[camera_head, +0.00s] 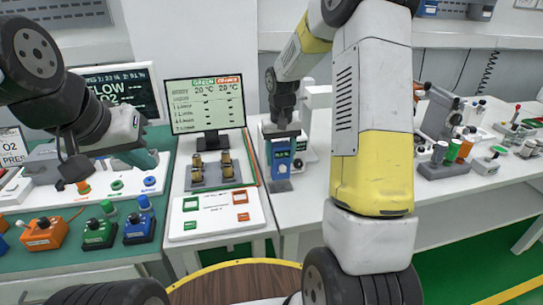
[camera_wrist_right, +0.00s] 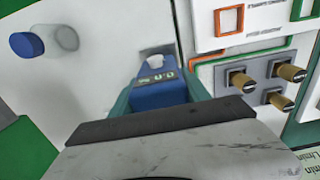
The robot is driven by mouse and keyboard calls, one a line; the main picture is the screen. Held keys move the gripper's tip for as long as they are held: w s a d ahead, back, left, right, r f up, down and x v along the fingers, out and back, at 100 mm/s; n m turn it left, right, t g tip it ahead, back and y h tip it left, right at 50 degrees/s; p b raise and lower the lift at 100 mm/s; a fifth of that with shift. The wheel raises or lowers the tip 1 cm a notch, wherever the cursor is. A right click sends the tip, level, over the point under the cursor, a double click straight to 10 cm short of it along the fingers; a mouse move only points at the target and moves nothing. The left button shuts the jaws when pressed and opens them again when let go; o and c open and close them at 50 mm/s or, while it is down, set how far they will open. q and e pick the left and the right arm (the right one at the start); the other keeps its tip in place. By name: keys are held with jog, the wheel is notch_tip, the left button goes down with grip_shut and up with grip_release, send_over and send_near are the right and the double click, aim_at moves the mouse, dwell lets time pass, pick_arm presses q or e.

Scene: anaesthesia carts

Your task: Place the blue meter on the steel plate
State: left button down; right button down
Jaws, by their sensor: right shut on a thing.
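The blue meter (camera_head: 281,158) is upright between the fingers of my right gripper (camera_head: 283,138), above the white table in the head view. In the right wrist view the blue meter (camera_wrist_right: 160,82) sits between the two teal fingers of my right gripper (camera_wrist_right: 160,100). A small grey steel plate (camera_head: 280,186) shows directly below the meter; I cannot tell whether they touch. A grey patch (camera_wrist_right: 158,50) lies by the meter in the wrist view. My left gripper (camera_head: 146,159) hangs over the green bench at left; its finger gap is not clear.
A monitor (camera_head: 205,103) is behind. Orange, green and blue boxes (camera_head: 98,232) line the left bench.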

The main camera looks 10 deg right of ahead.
aim_at(280, 165)
jog(key=shift+s+f, duration=0.1)
jog(key=shift+f, duration=1.6)
jog(key=shift+f, duration=0.2)
jog(key=c, duration=0.5)
grip_release()
